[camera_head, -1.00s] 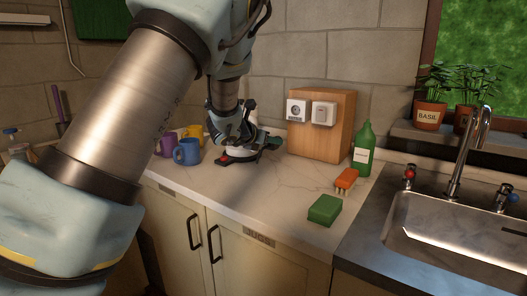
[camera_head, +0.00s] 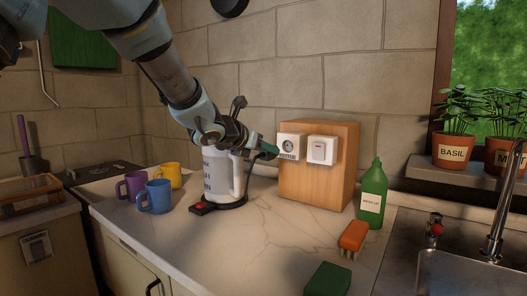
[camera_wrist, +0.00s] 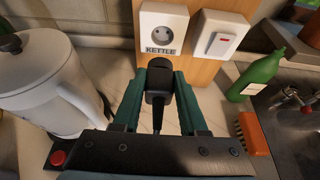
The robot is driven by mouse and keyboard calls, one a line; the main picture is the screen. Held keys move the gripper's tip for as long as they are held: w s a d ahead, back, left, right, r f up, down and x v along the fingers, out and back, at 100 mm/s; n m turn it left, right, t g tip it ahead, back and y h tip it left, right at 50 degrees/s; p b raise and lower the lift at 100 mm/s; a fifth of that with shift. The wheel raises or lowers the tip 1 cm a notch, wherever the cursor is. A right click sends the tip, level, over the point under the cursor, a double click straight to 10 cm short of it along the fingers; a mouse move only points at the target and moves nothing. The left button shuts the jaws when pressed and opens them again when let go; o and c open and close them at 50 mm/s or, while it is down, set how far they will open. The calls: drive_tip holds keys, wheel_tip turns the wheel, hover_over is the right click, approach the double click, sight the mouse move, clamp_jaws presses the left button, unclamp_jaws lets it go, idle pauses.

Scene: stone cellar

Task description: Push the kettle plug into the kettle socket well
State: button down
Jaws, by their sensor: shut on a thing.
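The black kettle plug (camera_wrist: 158,80) is between the green fingers of my gripper (camera_wrist: 165,74) in the wrist view, its cord running back toward the palm. In the head view my gripper (camera_head: 269,151) is beside the kettle, close to the box's left side; the plug cannot be made out there. The white kettle socket (camera_head: 290,147), with a round well, is on the wooden box. In the wrist view the socket (camera_wrist: 163,30), marked KETTLE, lies just beyond the plug, which looks apart from it. The white kettle (camera_head: 221,175) stands on its black base.
A switch (camera_head: 322,150) is right of the socket on the wooden box (camera_head: 318,192). Several mugs, one blue (camera_head: 155,197), stand left of the kettle. The counter before the box is clear.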

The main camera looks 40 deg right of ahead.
drive_tip(key=shift+d, duration=0.1)
drive_tip(key=shift+w+d, duration=0.2)
drive_tip(key=shift+d, duration=0.55)
drive_tip(key=shift+w+d, duration=0.2)
drive_tip(key=shift+d, duration=0.6)
drive_tip(key=shift+w+d, duration=0.2)
drive_tip(key=shift+d, duration=0.55)
drive_tip(key=shift+b, duration=0.8)
drive_tip(key=c, duration=1.1)
unclamp_jaws()
drive_tip(key=shift+w+d+p, duration=0.25)
drive_tip(key=shift+d+p, duration=0.05)
drive_tip(key=shift+d, duration=0.65)
drive_tip(key=shift+w+d+p, duration=0.2)
drive_tip(key=shift+d+p, duration=0.05)
drive_tip(key=shift+d, duration=0.65)
drive_tip(key=o, duration=0.4)
